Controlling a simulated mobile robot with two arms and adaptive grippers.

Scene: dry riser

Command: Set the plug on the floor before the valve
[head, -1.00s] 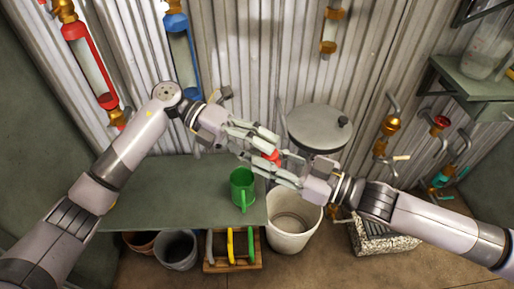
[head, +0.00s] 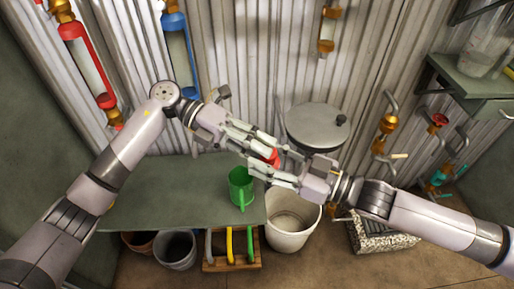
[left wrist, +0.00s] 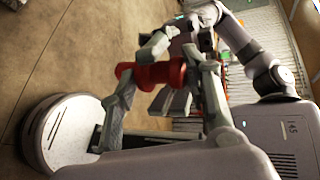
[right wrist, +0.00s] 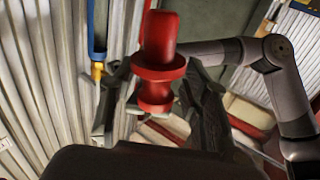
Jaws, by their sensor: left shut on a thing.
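The red plug (head: 273,158) is up in the air between my two grippers, partly hidden by fingers in the head view. My left gripper (head: 270,148) is shut on it. The plug also shows in the left wrist view (left wrist: 152,75) and, with its rounded end up, in the right wrist view (right wrist: 158,60). My right gripper (head: 266,166) has its fingers on either side of the plug; I cannot tell whether they press on it. On the right wall are a brass valve (head: 388,124), a red-handled valve (head: 438,120) and a teal valve (head: 438,177). I cannot tell which is the task's valve.
A white bucket (head: 290,235), a wooden crate (head: 232,266) and a speckled basin (head: 385,243) stand on the floor. A round grey lid (head: 315,128) is behind. Bare floor (head: 330,265) shows in front.

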